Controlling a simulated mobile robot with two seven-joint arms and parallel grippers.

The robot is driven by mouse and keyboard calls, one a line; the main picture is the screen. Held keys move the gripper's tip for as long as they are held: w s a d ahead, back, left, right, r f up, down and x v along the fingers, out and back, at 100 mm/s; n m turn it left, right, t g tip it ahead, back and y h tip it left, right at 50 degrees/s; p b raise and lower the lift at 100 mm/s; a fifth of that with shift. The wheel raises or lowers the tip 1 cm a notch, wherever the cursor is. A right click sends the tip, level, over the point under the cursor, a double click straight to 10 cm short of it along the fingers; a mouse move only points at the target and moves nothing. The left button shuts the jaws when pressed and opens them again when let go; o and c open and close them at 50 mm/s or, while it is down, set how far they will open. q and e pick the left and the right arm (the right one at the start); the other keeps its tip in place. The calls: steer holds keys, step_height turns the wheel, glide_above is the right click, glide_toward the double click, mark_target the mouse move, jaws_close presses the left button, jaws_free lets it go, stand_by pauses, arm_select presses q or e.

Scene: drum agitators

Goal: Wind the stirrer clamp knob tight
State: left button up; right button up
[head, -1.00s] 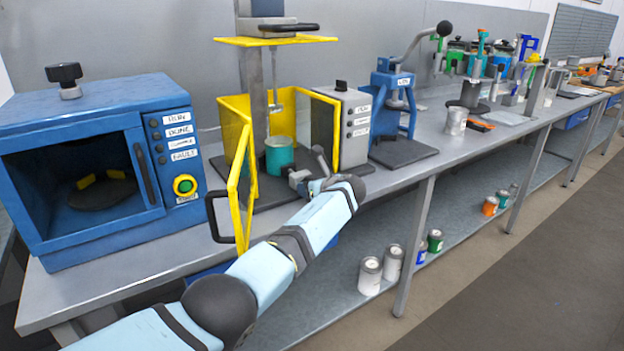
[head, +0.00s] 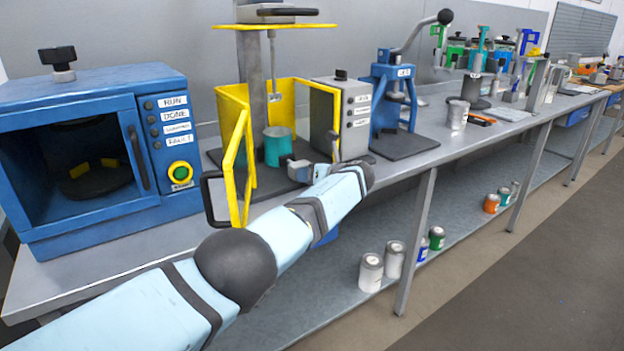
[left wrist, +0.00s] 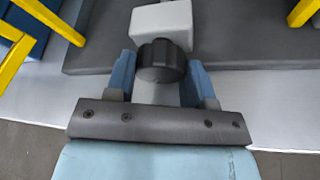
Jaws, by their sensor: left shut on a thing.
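The stirrer stand (head: 254,75) has a yellow guard with its framed door swung open to the front. Its thin shaft (head: 273,65) hangs above a teal can (head: 278,150) on the dark base. A pale clamp block (head: 299,170) sits at the base's front edge, beside the can; it also shows in the left wrist view (left wrist: 161,22). My left gripper (left wrist: 160,80) is shut on the dark round clamp knob (left wrist: 160,58), with a blue finger on each side. In the head view my arm mostly hides the knob.
A grey control box (head: 341,95) and a blue lever press (head: 390,100) stand to the right. The open guard door (head: 238,165) is close to my left forearm. Paint cans (head: 371,272) stand on the lower shelf.

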arm_select(q)
steer(key=o, duration=0.9)
arm_select(e)
steer(key=shift+d+f, duration=0.1)
steer(key=shift+f, duration=0.05)
arm_select(q)
steer(key=shift+s+d+r+p, duration=0.3)
steer(key=shift+d+r+p, duration=0.1)
steer(key=shift+p, duration=0.55)
steer(key=p+v, duration=0.4)
steer(key=shift+s+r, duration=0.1)
steer(key=shift+r, duration=0.05)
steer(key=shift+f+p+v, duration=0.15)
steer(key=shift+p+v, duration=0.15)
steer(key=shift+v, duration=1.8)
steer(key=shift+f+p+v, duration=0.1)
steer(key=shift+p+v, duration=0.15)
steer(key=shift+v, duration=1.85)
arm_select(e)
steer(key=shift+s+d+r+g+h, duration=0.3)
steer(key=shift+d+r+g+h, duration=0.15)
steer(key=shift+r, duration=0.2)
